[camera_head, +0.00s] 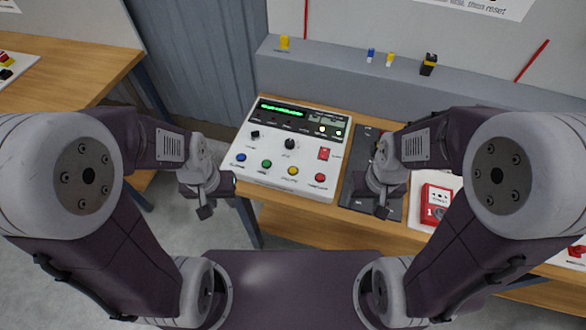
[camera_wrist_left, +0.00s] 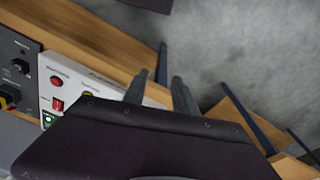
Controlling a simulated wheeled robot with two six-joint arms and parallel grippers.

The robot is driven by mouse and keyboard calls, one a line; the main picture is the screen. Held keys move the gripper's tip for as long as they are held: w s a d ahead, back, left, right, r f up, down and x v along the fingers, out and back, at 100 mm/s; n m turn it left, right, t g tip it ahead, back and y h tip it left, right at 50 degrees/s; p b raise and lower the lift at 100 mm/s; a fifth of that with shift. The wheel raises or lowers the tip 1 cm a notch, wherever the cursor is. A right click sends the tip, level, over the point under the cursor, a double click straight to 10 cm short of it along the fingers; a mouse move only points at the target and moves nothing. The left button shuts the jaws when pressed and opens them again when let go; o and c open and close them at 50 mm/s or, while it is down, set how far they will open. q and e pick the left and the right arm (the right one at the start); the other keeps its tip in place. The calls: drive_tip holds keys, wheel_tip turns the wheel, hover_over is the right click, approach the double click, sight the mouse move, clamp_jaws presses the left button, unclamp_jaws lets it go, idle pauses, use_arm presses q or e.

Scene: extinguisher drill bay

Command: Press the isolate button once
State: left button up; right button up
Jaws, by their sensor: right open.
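A white control panel (camera_head: 247,183) with a green lit display stands on the wooden bench. Along its front edge are blue (camera_head: 241,157), green (camera_head: 266,163), yellow (camera_head: 293,170) and red (camera_head: 320,177) round buttons. Their labels are too small to read, so I cannot tell which is isolate. My left gripper (camera_head: 205,211) hangs in front of the panel's left front corner, apart from it. In the left wrist view its two fingers (camera_wrist_left: 160,90) are apart with nothing between. My right gripper (camera_head: 381,211) is open over the dark plate right of the panel, empty.
The panel also has two black knobs (camera_head: 289,144) and a red rocker switch (camera_head: 324,154). A dark plate (camera_head: 356,190) lies right of it, then a red call-point box (camera_head: 436,200). A grey ledge (camera_head: 330,75) runs behind. Another wooden table (camera_head: 90,72) stands at left.

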use_arm(q)
clamp_jaws()
idle(1.5)
